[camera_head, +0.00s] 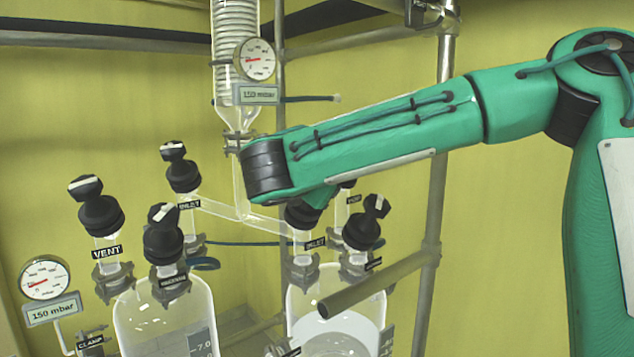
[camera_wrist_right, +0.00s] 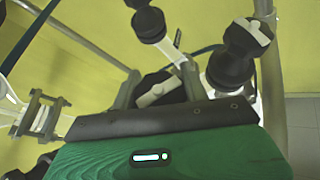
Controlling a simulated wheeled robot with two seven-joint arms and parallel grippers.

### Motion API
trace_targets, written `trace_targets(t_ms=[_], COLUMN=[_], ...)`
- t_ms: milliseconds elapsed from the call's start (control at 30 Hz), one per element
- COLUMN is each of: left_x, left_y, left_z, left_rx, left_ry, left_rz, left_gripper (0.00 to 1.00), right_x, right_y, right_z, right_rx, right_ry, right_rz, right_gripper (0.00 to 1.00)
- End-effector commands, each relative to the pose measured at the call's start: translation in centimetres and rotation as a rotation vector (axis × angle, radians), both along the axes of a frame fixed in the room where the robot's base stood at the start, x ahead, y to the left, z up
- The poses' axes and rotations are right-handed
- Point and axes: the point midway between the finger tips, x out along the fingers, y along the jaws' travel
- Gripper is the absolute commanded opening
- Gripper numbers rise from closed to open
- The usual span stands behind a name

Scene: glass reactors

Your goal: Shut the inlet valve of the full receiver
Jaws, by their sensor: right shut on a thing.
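Two glass receivers stand side by side in the head view. The right receiver (camera_head: 300,312) shows a pale liquid surface inside; the left receiver (camera_head: 140,325) looks clear where visible. The right receiver's black inlet valve (camera_head: 300,217), labelled INLET, is partly hidden under my right arm. My right gripper (camera_head: 312,203) reaches down onto it and is shut on its knob. In the wrist view the knob (camera_wrist_right: 158,91), with a white bar, sits between the grey fingers (camera_wrist_right: 128,90). The left inlet valve (camera_head: 182,172) stands free at the back. My left gripper is not in view.
Other black valves stand close by: one at right (camera_head: 364,228), a vent valve (camera_head: 97,212) and another front valve (camera_head: 163,238) at left. A glass condenser (camera_head: 236,60) with a gauge (camera_head: 256,59) hangs above. A metal rail (camera_head: 375,285) crosses in front of the right receiver.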

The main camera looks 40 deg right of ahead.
Motion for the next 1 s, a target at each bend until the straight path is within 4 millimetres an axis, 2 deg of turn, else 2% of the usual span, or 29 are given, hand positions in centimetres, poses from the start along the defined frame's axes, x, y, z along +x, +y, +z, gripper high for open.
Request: trace_targets(t_ms=[467,1000], left_x=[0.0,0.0], left_y=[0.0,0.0], left_z=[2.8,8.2], left_rx=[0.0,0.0], left_ry=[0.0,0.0], left_rz=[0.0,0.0], left_gripper=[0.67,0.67], right_x=[-0.5,-1.2], right_y=[-0.2,0.0], right_z=[0.0,-0.2], right_rx=[0.225,0.441], right_ry=[0.019,0.036], right_rz=[-0.394,-0.772], right_gripper=[0.22,0.22])
